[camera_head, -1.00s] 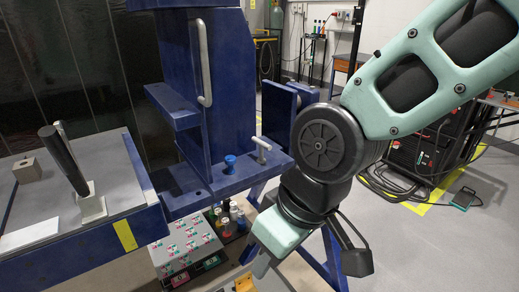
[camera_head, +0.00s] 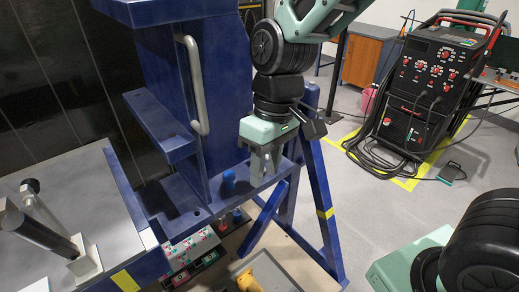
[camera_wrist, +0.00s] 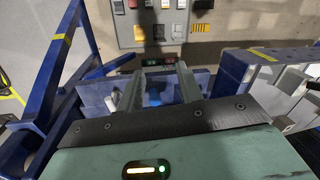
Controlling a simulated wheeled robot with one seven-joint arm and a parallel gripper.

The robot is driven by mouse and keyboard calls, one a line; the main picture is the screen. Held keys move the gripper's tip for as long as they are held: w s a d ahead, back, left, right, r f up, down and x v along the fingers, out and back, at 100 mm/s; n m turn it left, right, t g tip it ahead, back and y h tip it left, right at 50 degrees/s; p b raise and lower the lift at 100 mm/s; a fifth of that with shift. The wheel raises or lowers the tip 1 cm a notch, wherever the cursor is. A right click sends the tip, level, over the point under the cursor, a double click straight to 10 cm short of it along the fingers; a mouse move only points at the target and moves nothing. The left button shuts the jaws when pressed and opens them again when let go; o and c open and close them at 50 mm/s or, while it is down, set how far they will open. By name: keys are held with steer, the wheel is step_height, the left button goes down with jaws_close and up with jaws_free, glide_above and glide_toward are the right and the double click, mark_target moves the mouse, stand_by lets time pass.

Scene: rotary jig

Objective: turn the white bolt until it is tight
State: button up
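The white bolt is not clearly visible now. In the head view, my gripper (camera_head: 262,168) points down over the blue jig ledge (camera_head: 205,203) and covers the spot where a pale T-shaped bolt showed earlier. A blue knob (camera_head: 228,182) stands on the ledge just left of my gripper. In the wrist view, the two fingers (camera_wrist: 160,88) are spread apart, with a blue piece (camera_wrist: 153,98) visible between them. No white bolt can be made out between the fingers. I cannot tell whether they touch it.
A tall blue jig column with a grey handle (camera_head: 193,85) rises left of my gripper. A grey-topped table (camera_head: 75,190) with a dark rod stands at the left. A blue leg frame (camera_head: 322,210) is below right. A control panel (camera_wrist: 150,22) shows in the wrist view.

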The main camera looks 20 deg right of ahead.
steer(key=w+d+r+m+p, duration=0.1)
steer(key=w+d+r+p, duration=0.1)
steer(key=w+d+p, duration=0.35)
steer(key=w+d+r+p, duration=0.2)
steer(key=w+d+r, duration=0.1)
steer(key=w, duration=0.6)
steer(key=a+f+p, duration=0.1)
steer(key=f, duration=0.4)
steer(key=s+a+f+p, duration=0.1)
steer(key=f, duration=0.5)
steer(key=a+f+p, duration=0.1)
steer(key=f, duration=0.5)
steer(key=shift+s, duration=0.4)
jaws_close()
